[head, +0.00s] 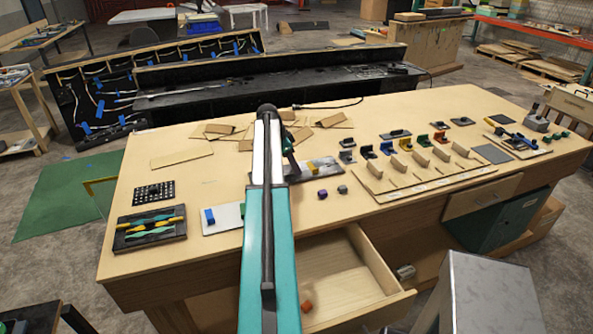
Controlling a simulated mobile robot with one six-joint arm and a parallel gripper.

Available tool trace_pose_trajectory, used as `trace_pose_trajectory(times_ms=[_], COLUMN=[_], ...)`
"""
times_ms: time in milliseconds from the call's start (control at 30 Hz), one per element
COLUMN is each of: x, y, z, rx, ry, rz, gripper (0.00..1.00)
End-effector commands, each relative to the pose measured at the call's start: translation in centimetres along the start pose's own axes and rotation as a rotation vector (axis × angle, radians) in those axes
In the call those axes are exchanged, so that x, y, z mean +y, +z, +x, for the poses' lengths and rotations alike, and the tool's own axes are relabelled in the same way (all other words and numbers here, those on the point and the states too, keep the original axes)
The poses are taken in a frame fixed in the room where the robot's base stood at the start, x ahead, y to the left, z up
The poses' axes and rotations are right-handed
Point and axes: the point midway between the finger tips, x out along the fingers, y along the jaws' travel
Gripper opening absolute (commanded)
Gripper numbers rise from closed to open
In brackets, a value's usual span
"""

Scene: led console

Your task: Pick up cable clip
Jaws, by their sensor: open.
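I cannot tell for sure which thing is the cable clip. Small dark purple (322,194) and grey (342,189) blocks lie on the bench right of my arm. An orange block (306,306) lies in the open drawer. My gripper (292,170) is open, low over the bench near a grey plate (323,167). My own arm hides most of it, and no held thing shows.
The open drawer (385,262) juts out at the front. A black tray (150,229) with yellow and teal tools and a white plate (222,221) with a blue piece lie at left. Cardboard pieces (183,159) lie behind. The bench's left middle has free room.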

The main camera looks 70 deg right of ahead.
Motion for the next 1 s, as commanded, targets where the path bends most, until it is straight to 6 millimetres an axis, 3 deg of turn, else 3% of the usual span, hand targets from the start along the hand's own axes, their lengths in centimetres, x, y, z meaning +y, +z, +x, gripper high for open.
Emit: trace_pose_trajectory(times_ms=[167, 400, 1000], x=[0.0, 0.02, -0.03], y=[-0.03, -0.06, -0.37], z=[-0.01, -0.01, -0.57], rx=[0.0, 0.0, 0.001], ry=[0.0, 0.0, -0.001], rz=[0.0, 0.001, 0.001], gripper=[0.39, 0.0, 0.0])
